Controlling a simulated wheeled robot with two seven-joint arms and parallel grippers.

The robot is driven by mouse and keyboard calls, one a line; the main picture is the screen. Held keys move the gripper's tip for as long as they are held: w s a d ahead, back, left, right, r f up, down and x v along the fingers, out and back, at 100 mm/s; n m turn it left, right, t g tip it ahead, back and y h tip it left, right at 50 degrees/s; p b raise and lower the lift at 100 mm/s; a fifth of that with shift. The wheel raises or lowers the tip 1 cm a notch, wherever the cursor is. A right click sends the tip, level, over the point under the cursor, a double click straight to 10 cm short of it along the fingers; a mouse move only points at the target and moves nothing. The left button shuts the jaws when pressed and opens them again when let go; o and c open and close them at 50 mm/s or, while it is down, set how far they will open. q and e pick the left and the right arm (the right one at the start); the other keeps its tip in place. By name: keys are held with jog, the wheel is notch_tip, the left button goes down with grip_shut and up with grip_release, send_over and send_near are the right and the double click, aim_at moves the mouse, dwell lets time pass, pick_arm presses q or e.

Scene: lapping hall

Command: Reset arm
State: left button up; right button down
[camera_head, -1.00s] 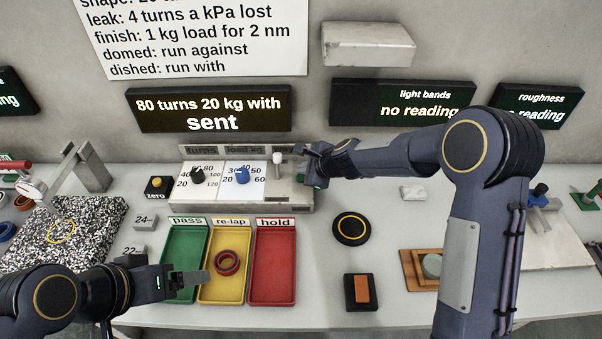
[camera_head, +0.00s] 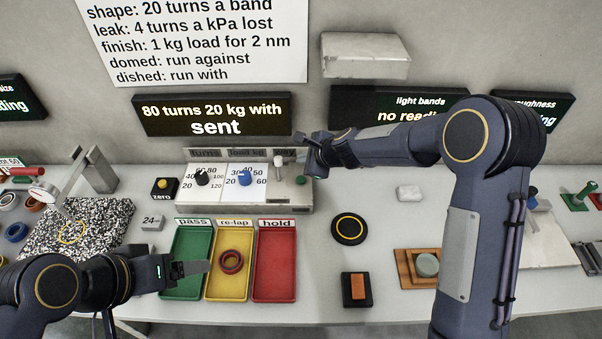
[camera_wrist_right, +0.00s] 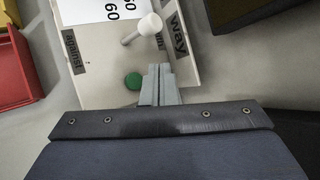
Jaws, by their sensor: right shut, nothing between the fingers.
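My right gripper (camera_head: 303,138) is at the right end of the control box (camera_head: 300,196), near its white-knobbed lever (camera_head: 278,161). In the right wrist view its fingers (camera_wrist_right: 158,70) are together and empty, between the lever (camera_wrist_right: 150,25) and a green button (camera_wrist_right: 133,80). I cannot tell whether they touch the box. My left gripper (camera_head: 207,267) is over the trays at the lower left, its fingers near the yellow tray. The view does not show whether its fingers are apart.
Green (camera_head: 183,287), yellow (camera_head: 227,292) and red (camera_head: 273,262) trays stand in front of the box; red rings (camera_head: 231,261) lie in the yellow one. A round black pad (camera_head: 350,229) and an orange block (camera_head: 357,287) lie to the right. The display (camera_head: 213,116) reads "sent".

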dwell(0.8)
jog(key=s+d+r+n, duration=0.8)
jog(key=s+d+r, duration=0.4)
jog(key=s+r, duration=0.25)
jog(key=s+d+f+n+h, duration=0.1)
jog(key=s+d+n, duration=0.3)
jog(key=s, duration=0.7)
jog(key=s+d+f+n+g+h, duration=0.1)
jog(key=s+d+n, duration=0.2)
jog(key=s, duration=0.8)
jog(key=shift+s+d+f+n, duration=0.25)
jog(key=shift+s+d+n, duration=0.1)
jog(key=shift+n, duration=0.55)
